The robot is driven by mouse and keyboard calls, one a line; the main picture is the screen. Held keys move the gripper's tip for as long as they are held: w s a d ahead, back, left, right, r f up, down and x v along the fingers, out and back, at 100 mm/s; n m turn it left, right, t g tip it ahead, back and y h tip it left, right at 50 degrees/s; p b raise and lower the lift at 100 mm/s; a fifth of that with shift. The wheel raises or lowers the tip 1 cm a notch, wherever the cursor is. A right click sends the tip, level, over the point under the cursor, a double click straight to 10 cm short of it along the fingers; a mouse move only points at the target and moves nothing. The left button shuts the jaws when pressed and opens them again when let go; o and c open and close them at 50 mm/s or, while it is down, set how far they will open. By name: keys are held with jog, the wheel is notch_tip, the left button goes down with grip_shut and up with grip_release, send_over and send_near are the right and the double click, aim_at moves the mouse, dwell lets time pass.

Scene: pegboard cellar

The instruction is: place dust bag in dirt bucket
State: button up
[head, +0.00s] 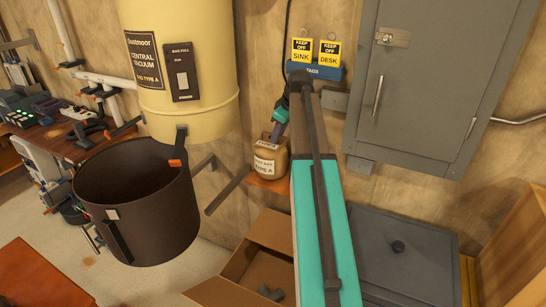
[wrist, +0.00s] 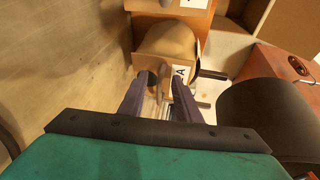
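The dust bag (head: 266,158) is a tan, rounded bag with a white label, upright on a small orange shelf (head: 268,184) against the wall. It also shows in the wrist view (wrist: 172,42), just beyond my fingers. My gripper (head: 277,133) is at the top of the bag, its purple fingers pointing down at it. In the wrist view my fingertips (wrist: 165,77) are apart, with tan material showing between them; I cannot tell whether they touch it. The dirt bucket (head: 150,225) is a dark, open-topped tub below the cream vacuum canister (head: 190,60), left of the bag.
An open cardboard box (head: 235,285) stands on the floor below the shelf. A grey bracket (head: 228,190) juts out between bucket and shelf. A grey wall cabinet (head: 430,90) and a grey chest (head: 400,245) are at right. A cluttered workbench (head: 60,140) is at left.

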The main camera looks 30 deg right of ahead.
grip_shut()
jog(key=shift+r, duration=0.15)
dwell(0.5)
jog(key=shift+w+r+b, duration=0.1)
jog(key=shift+r+b, duration=0.85)
jog(key=shift+r, duration=0.55)
jog(key=s+a+r+b, duration=0.1)
jog(key=s+a+b, duration=0.3)
jog(key=s+a, duration=0.7)
jog(key=shift+s+r, duration=0.35)
